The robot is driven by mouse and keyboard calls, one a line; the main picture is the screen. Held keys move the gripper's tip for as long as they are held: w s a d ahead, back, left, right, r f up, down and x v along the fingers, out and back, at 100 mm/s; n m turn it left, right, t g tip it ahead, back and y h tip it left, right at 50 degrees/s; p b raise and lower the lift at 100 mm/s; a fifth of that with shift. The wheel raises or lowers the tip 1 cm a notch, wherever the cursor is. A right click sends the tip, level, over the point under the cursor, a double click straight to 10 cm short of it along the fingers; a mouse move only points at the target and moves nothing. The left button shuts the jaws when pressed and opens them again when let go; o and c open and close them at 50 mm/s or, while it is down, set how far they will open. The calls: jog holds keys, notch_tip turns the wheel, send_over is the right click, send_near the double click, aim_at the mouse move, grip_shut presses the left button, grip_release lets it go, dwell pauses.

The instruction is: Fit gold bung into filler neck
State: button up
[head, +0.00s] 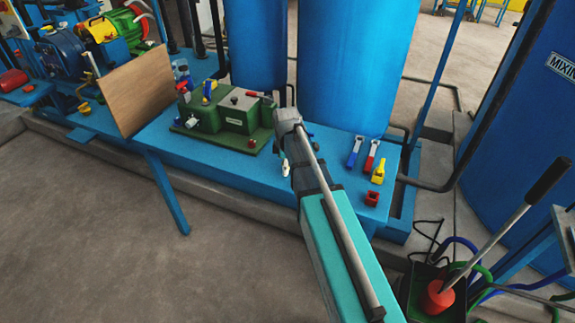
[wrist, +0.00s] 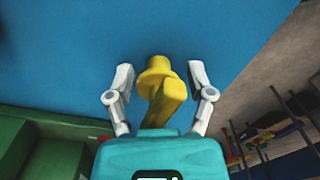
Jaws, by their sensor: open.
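The gold bung (wrist: 160,82) shows in the wrist view as a yellow piece with a round flanged end and a flat tab. It lies between the two fingers of my gripper (wrist: 161,76), which is open with a visible gap on each side. In the head view my gripper (head: 286,166) is over the blue bench, right of the green unit (head: 208,114), and my arm hides the bung there. The green unit carries a block, levers and coloured fittings. I cannot tell which part is the filler neck.
Blue tanks (head: 350,65) stand behind. A wooden board (head: 140,90) stands left of the green unit.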

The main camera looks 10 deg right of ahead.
dwell(0.5)
grip_shut()
jog(key=shift+r, duration=0.2)
notch_tip(320, 180, up, 2)
jog(key=shift+p, duration=1.25)
jog(key=s+a+r+p, duration=0.1)
jog(key=s+r+p, duration=0.9)
jog(key=s, duration=0.4)
jog(key=shift+a+r+p, duration=0.25)
jog(key=shift+r+p, duration=0.05)
jog(key=shift+r, duration=0.05)
jog(key=shift+w+d, duration=0.1)
